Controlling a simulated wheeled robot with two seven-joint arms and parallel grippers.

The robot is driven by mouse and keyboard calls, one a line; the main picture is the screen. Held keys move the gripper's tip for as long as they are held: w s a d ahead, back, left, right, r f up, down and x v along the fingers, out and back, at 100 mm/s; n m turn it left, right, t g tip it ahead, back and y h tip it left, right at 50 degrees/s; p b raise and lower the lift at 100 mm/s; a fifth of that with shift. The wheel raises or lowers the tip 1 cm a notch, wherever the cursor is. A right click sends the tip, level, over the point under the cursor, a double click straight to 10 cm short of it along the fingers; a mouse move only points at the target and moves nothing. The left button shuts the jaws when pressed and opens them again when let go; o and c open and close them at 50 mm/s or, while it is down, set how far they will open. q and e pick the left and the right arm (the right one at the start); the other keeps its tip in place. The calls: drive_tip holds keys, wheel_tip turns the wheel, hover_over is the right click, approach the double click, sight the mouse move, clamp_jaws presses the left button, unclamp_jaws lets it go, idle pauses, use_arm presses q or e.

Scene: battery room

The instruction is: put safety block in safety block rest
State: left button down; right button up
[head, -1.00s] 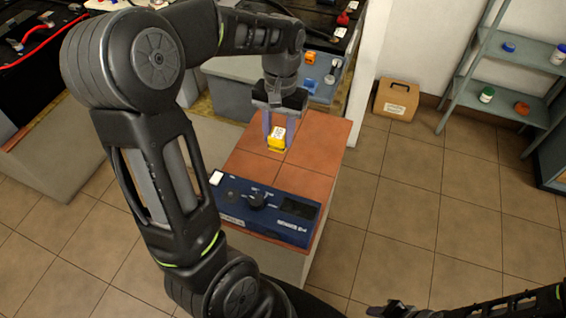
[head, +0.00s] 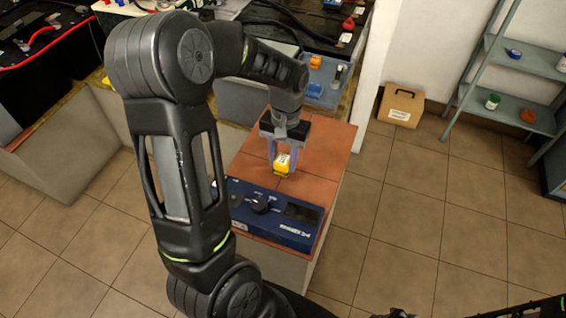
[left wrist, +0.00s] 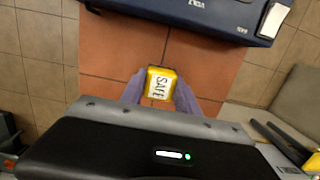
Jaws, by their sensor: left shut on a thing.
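The safety block is a small yellow block (head: 283,163) with a white label. In the left wrist view the block (left wrist: 160,86) shows the word SAFE. My left gripper (head: 282,158) is shut on it, one pale purple finger on each side, over the red tiled top (head: 322,150) behind the blue instrument. I cannot tell whether the block touches the tiles. My right gripper (head: 392,312) shows only as a dark bit at the bottom edge, and its fingers cannot be made out. I cannot identify the safety block rest for certain.
The blue instrument (head: 270,217) with a black knob lies across the near part of the tiled top. A blue-grey tray (head: 322,95) with small items stands behind. A cardboard box (head: 401,104) and a shelf (head: 510,60) stand at right. Tiles around the block are clear.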

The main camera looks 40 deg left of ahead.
sight(285, 155)
use_arm(q)
drive_tip(key=shift+f, duration=0.85)
drive_tip(key=shift+f, duration=0.2)
drive_tip(key=c, duration=0.9)
unclamp_jaws()
drive_tip(key=shift+r, duration=0.1)
drive_tip(key=shift+r, duration=0.25)
drive_tip(key=r, duration=0.4)
drive_tip(key=w+r, duration=0.1)
drive_tip(key=r, duration=0.2)
drive_tip(key=r+p, duration=0.1)
drive_tip(key=r, duration=0.3)
drive_tip(key=shift+w+a+r, duration=0.2)
drive_tip(key=shift+r, duration=0.15)
